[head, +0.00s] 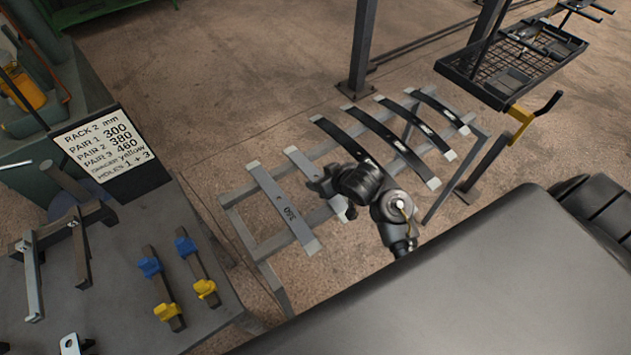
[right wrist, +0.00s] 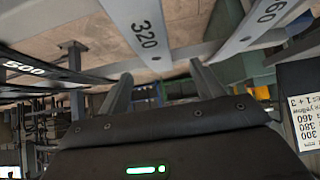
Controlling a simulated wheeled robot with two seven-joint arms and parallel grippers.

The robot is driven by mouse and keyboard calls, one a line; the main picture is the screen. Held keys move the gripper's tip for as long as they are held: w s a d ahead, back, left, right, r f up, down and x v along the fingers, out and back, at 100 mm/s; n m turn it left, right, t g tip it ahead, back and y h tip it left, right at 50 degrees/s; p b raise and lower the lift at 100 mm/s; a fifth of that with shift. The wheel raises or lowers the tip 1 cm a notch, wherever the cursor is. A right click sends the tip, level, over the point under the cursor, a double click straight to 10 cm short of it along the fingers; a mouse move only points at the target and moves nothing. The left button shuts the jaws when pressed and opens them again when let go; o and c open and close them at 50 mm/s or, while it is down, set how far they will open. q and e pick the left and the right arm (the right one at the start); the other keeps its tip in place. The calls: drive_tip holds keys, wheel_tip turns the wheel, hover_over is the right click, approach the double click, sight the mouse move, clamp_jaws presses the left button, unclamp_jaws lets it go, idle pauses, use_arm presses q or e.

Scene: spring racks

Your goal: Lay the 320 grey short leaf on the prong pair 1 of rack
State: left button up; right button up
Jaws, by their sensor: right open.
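The 320 grey short leaf (head: 304,164) lies across the stand and is partly hidden by my right gripper in the head view. Its number shows in the right wrist view (right wrist: 145,32). My right gripper (head: 328,184) is open and empty above the leaf. In the right wrist view its two fingers (right wrist: 162,86) stand apart, with the leaf beyond them and no visible contact. A rack-like fixture (head: 81,247) with dark bars stands on the left bench; I cannot tell which is prong pair 1. My left gripper is not in view.
A grey leaf marked 360 (head: 283,213) lies left of the 320 leaf; several black leaves (head: 380,137) lie right. A RACK 2 sign (head: 108,150) stands on the bench. Bars with blue and yellow clips (head: 162,290) lie at the bench's front. A wire basket (head: 513,68) is back right.

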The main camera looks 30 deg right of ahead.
sight(317, 177)
drive_tip(key=shift+d+b+x, duration=0.1)
drive_tip(key=shift+b+x, duration=0.15)
drive_tip(key=shift+x, duration=1.05)
drive_tip(key=shift+d+b+x, duration=0.15)
drive_tip(key=shift+b+x, duration=0.05)
drive_tip(key=shift+x, duration=1.1)
drive_tip(key=shift+s+f, duration=0.15)
clamp_jaws()
